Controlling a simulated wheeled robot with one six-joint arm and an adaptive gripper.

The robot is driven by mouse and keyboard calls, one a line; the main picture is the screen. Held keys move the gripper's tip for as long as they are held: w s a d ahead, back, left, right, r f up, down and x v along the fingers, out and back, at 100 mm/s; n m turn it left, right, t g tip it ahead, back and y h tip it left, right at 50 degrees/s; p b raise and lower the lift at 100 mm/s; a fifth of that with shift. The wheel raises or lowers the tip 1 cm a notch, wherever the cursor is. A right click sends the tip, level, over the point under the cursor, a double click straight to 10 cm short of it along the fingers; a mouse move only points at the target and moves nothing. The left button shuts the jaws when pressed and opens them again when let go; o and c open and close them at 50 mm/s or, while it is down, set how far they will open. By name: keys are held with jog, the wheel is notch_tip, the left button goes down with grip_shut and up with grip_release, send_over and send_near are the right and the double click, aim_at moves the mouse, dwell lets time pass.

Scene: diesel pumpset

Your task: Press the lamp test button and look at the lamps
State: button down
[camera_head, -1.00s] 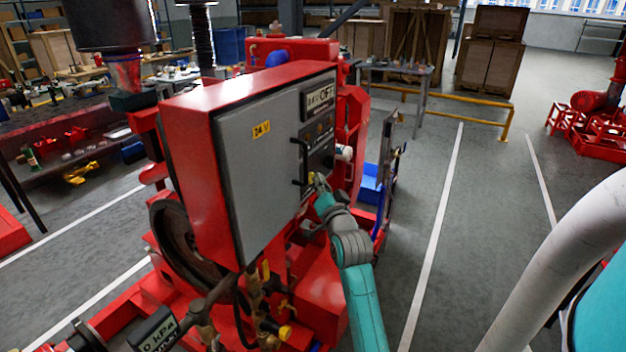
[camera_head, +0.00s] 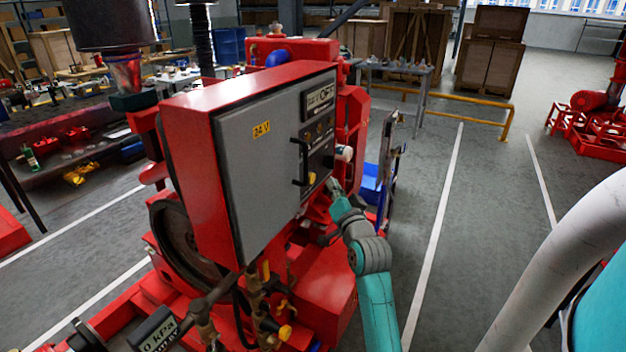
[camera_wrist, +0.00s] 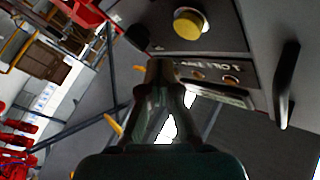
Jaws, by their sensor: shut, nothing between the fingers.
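The control cabinet (camera_head: 258,165) has a grey door and red sides. A dark panel (camera_head: 324,143) on its door carries small round lamps and a round yellow button (camera_head: 312,177). In the wrist view the yellow button (camera_wrist: 188,24) shows at the top, and two small dull orange-brown lamps (camera_wrist: 214,78) sit below it; I cannot tell whether they are lit. My gripper (camera_head: 333,185) is shut and empty, to the right of the button and apart from it. Its fingertips (camera_wrist: 165,66) also show in the wrist view. The button's label is unreadable.
A black door handle (camera_head: 300,163) stands out left of the panel. Red engine parts and brass valves (camera_head: 258,300) lie below the cabinet. The grey floor (camera_head: 470,220) to the right is clear.

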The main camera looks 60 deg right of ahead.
jog(key=shift+s+d, duration=0.1)
jog(key=shift+s, duration=1.15)
jog(key=s+a+f+n+y, duration=0.2)
jog(key=a+f, duration=0.4)
jog(key=a, duration=0.4)
jog(key=s+a+f+n+t+y, duration=0.1)
jog(key=s+a+f+n+y, duration=0.15)
jog(key=a+f, duration=0.55)
jog(key=s+a+f+n+y, duration=0.15)
jog(key=a+f, duration=0.35)
jog(key=a, duration=0.6)
jog(key=s+a+n+y, duration=0.3)
jog(key=s+a, duration=0.4)
jog(key=s, duration=0.4)
jog(key=s+a+n+g+y, duration=0.1)
jog(key=s+a+n+y, duration=0.2)
jog(key=s+a+n, duration=0.3)
jog(key=s+a, duration=0.2)
jog(key=s, duration=0.3)
jog(key=shift+s+a+n+y, duration=0.2)
jog(key=shift+n+y, duration=0.1)
jog(key=shift+y, duration=0.1)
jog(key=shift+d, duration=0.15)
